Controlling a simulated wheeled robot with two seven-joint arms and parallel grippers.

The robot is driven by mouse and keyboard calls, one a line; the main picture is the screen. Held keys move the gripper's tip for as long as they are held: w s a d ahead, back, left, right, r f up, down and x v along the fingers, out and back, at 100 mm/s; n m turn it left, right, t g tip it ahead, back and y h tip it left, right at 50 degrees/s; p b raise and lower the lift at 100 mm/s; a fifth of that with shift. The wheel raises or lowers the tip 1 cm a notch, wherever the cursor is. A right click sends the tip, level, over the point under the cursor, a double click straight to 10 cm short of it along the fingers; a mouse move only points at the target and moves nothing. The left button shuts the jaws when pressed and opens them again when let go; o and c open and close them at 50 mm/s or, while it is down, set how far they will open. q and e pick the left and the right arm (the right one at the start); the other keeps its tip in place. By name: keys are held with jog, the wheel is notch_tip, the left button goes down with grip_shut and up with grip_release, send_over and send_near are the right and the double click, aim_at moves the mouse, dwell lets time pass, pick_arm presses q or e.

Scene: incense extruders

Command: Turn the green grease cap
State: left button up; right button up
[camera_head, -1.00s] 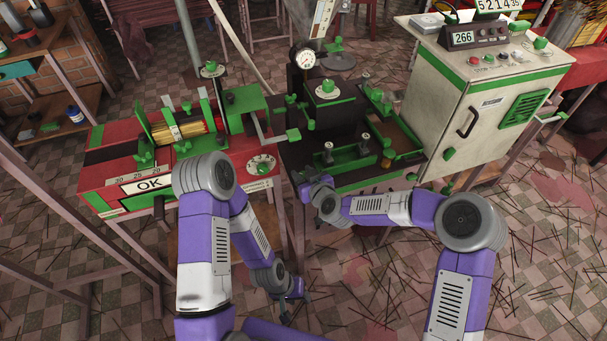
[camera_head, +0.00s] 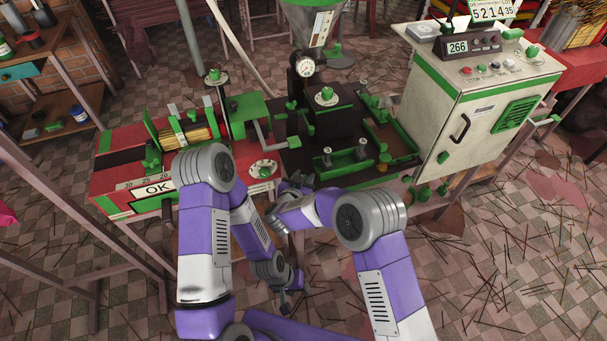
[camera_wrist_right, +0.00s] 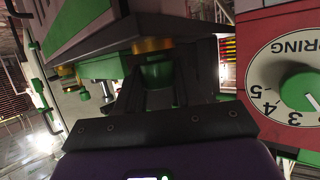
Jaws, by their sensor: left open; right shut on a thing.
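A green cap (camera_wrist_right: 157,72) sits between the fingers of my right gripper (camera_wrist_right: 157,88) in the right wrist view, under the edge of the machine. The right gripper is shut on it; the fingers cover part of it, and it is in shadow. In the head view my right gripper (camera_head: 296,183) is at the front edge of the machine table, beside the spring dial, and the cap cannot be made out there. My left gripper (camera_head: 290,286) is open and empty, hanging low in front of the tables.
The spring dial (camera_wrist_right: 300,90) with its green knob is close on the right in the wrist view; it also shows on the red bench in the head view (camera_head: 262,169). A control cabinet (camera_head: 470,125) stands at the right. The floor in front is open, with scattered sticks.

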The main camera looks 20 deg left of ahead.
jog(key=shift+f+m+h+p, duration=0.1)
jog(key=shift+m+h+p, duration=0.35)
jog(key=shift+m+h, duration=0.65)
jog(key=shift+g, duration=0.3)
jog(key=o, duration=1)
jog(key=shift+c, duration=0.2)
notch_tip(320, 180, up, 10)
jog(key=p, duration=0.3)
